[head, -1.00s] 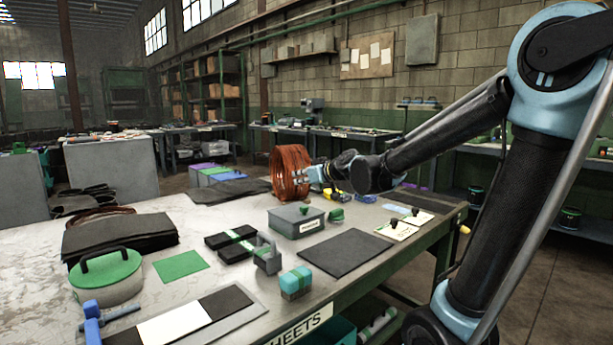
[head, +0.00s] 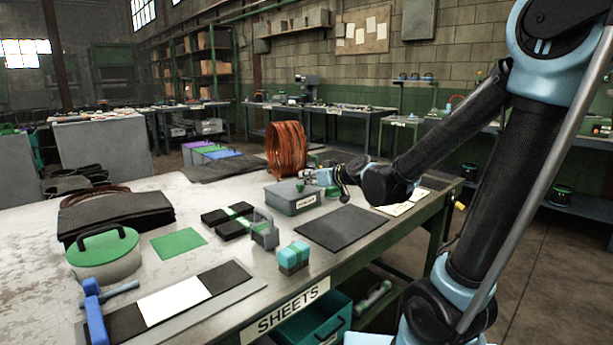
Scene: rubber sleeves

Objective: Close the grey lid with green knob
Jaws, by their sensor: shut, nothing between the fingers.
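The grey box (head: 288,204) with a white label stands on the bench behind the dark mat. Its grey lid (head: 283,191) lies on top, and the small green knob (head: 300,187) shows near its right side. I cannot tell whether the lid sits fully flush. My gripper (head: 305,177) is shut and empty, just above and right of the knob. At this size I cannot tell whether it touches the knob or lid. My gripper and wrist hide part of the area right of the box.
The copper coil (head: 286,150) stands close behind the box. Black blocks with a green band (head: 228,216) and a grey holder (head: 265,230) are to the left. The dark mat (head: 342,229) lies flat in front, with a teal block (head: 293,257) beside it.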

